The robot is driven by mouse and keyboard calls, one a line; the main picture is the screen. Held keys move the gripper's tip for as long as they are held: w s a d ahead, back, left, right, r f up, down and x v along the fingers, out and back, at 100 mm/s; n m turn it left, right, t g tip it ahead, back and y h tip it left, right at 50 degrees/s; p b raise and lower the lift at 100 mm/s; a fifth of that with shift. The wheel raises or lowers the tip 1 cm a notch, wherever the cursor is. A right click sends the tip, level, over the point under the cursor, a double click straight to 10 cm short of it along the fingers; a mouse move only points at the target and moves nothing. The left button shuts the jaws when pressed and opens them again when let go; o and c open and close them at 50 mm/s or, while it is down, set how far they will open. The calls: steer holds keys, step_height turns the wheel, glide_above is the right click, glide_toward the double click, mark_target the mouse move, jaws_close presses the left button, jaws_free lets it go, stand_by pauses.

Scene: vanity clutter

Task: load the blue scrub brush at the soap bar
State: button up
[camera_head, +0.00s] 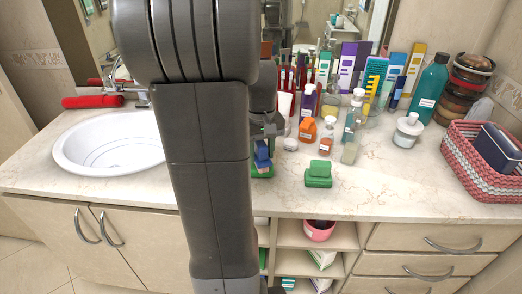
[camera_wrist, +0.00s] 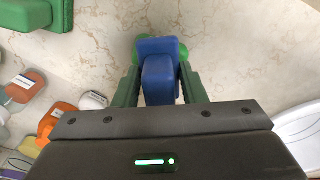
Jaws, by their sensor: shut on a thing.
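The blue scrub brush (camera_head: 262,152) is between the fingers of my gripper, which is shut on it; it also shows in the wrist view (camera_wrist: 160,72). My gripper (camera_wrist: 160,90) points down over the counter, and my arm hides much of it in the head view. A green rounded bar, seemingly the soap bar (camera_head: 262,173), lies directly below the brush. In the wrist view the green bar (camera_wrist: 120,50) shows only at its edges behind the brush. I cannot tell whether brush and bar touch.
A two-part green block (camera_head: 318,174) sits to the right on the marble counter. Orange bottles (camera_head: 307,130), a white jar (camera_head: 290,144) and taller bottles crowd behind. A white sink (camera_head: 110,142) is left and a woven basket (camera_head: 480,160) right. The front counter is mostly clear.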

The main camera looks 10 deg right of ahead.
stand_by(0.6)
step_height(320, 180, up, 7)
steer(key=p, duration=0.6)
steer(key=shift+f, duration=0.1)
stand_by(0.6)
